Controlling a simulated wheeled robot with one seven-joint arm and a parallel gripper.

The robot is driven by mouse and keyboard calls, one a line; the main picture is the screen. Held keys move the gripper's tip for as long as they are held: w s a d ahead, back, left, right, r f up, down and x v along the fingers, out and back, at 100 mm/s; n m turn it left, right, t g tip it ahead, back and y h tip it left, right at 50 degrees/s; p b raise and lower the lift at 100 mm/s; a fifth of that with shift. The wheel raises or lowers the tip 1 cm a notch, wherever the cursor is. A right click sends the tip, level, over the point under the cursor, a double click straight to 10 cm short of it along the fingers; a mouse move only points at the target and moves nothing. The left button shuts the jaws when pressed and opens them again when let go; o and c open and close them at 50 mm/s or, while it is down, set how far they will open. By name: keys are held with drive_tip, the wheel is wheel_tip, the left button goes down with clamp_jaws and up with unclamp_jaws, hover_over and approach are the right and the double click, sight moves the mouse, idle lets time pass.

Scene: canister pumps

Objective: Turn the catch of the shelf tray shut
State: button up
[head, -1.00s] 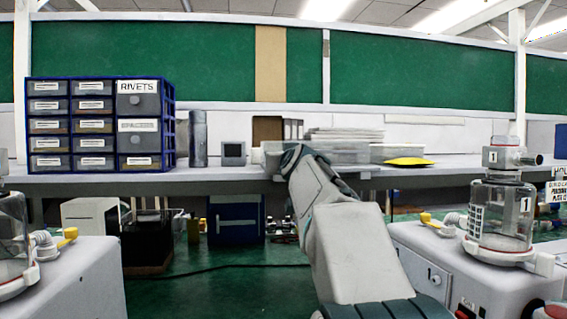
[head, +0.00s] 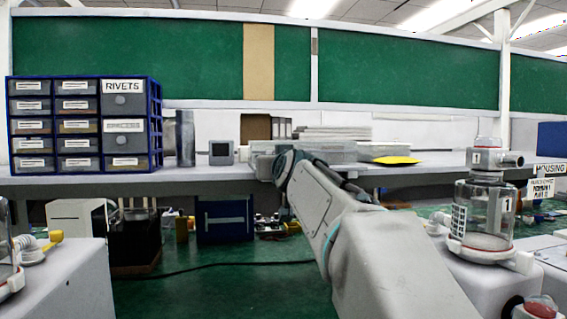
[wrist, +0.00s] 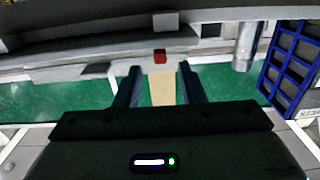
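A pale, see-through shelf tray (head: 340,152) sits on the long shelf, partly behind my arm in the head view. In the wrist view, long pale-grey edges that may be the tray's run across the upper part. A small red piece (wrist: 160,57) shows there, just beyond my fingertips and roughly centred between them. It may be the catch, but I cannot tell how it is turned. My gripper (wrist: 159,70) is open, its two dark fingers apart with nothing visible between them.
A blue rack of labelled drawers (head: 85,125) stands on the shelf (head: 210,184) at left, with a grey cylinder (head: 185,138) and a small grey box (head: 221,152) beside it. A yellow item (head: 397,160) lies right of the tray. A canister pump (head: 485,215) stands at right front.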

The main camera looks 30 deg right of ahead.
drive_tip(key=v, duration=0.8)
drive_tip(key=shift+s, duration=0.2)
drive_tip(key=shift+a, duration=0.1)
drive_tip(key=s+a+f+n+g+y+p, duration=0.2)
drive_tip(key=s+a+f+g+y+p, duration=0.25)
drive_tip(key=a+f+g+p, duration=0.6)
drive_tip(key=s+a+f+g+p, duration=0.2)
drive_tip(key=s+f+p, duration=0.1)
drive_tip(key=s+f, duration=0.4)
drive_tip(key=s+a+f+g+p, duration=0.2)
drive_tip(key=s+a+f+p, duration=0.1)
drive_tip(key=s+f, duration=0.4)
drive_tip(key=shift+s+f+n, duration=0.25)
drive_tip(key=shift+s+n, duration=0.15)
drive_tip(key=shift+s, duration=0.35)
